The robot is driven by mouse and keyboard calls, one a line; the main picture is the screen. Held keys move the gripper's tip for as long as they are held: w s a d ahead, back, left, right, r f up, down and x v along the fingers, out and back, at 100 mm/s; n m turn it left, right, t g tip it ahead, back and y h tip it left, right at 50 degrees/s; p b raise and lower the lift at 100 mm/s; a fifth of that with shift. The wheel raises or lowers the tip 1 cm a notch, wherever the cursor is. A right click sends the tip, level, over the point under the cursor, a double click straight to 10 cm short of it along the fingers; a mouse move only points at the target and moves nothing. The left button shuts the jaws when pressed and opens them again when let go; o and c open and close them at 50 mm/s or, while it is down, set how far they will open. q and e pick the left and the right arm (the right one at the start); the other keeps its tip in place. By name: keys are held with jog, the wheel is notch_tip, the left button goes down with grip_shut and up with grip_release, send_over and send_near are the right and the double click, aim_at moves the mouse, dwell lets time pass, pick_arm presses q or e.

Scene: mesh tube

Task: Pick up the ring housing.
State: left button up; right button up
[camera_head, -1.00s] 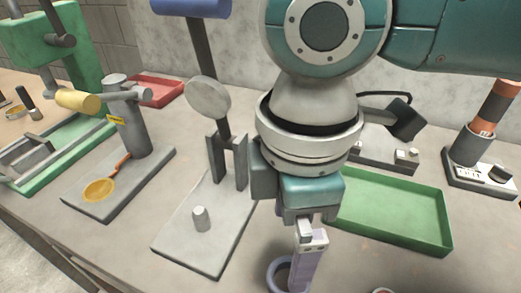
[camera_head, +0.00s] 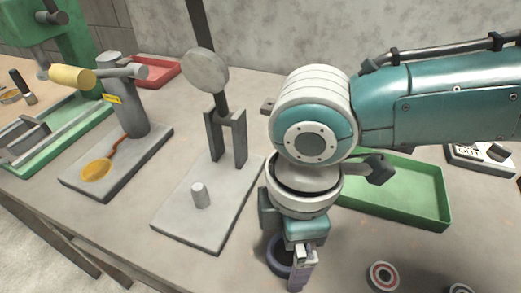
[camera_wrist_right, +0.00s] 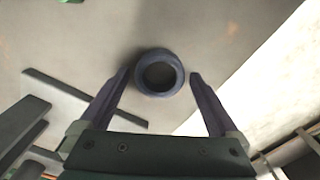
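The ring housing is a dark blue-purple ring (camera_head: 278,258) lying on the grey bench near its front edge. It also shows in the right wrist view (camera_wrist_right: 138,72), with its round hole facing the camera. My right gripper (camera_head: 299,272) is beside and over the ring in the head view, partly hiding it. In the right wrist view the two purple fingers are wide apart, with the ring between their tips in the picture. A gap shows on both sides, so the fingers do not grip it. My left gripper is in neither view.
A grey base plate with a peg (camera_head: 201,195) and a lever press stands to the left. A green tray (camera_head: 447,205) lies behind to the right. A disc with red rings (camera_head: 383,276) lies right of the gripper. A red tray (camera_head: 150,72) is at the back left.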

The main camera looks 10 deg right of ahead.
grip_shut()
dwell(0.6)
jog(key=shift+r, duration=0.15)
